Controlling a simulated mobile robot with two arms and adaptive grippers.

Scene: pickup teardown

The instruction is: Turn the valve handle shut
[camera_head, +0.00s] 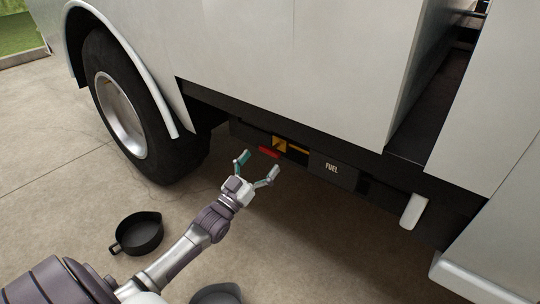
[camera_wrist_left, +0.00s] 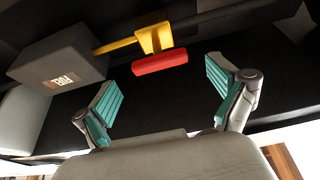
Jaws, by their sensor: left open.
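The red valve handle (camera_head: 269,152) sits under the truck's side, below a yellow valve body (camera_head: 280,144) on a yellow pipe. In the left wrist view the red handle (camera_wrist_left: 160,62) lies crosswise just below the yellow valve body (camera_wrist_left: 154,38). My left gripper (camera_head: 257,166) is open, with teal finger pads, just below and in front of the handle. In the left wrist view the handle is beyond the fingertips (camera_wrist_left: 162,80), between them sideways, and appears untouched. My right gripper is in neither view.
A dark box marked FUEL (camera_head: 332,170) is right of the valve, along the pipe. The truck's wheel (camera_head: 121,115) stands at left. A black pan (camera_head: 138,233) lies on the concrete floor, and another dark pan (camera_head: 217,294) is at the bottom edge.

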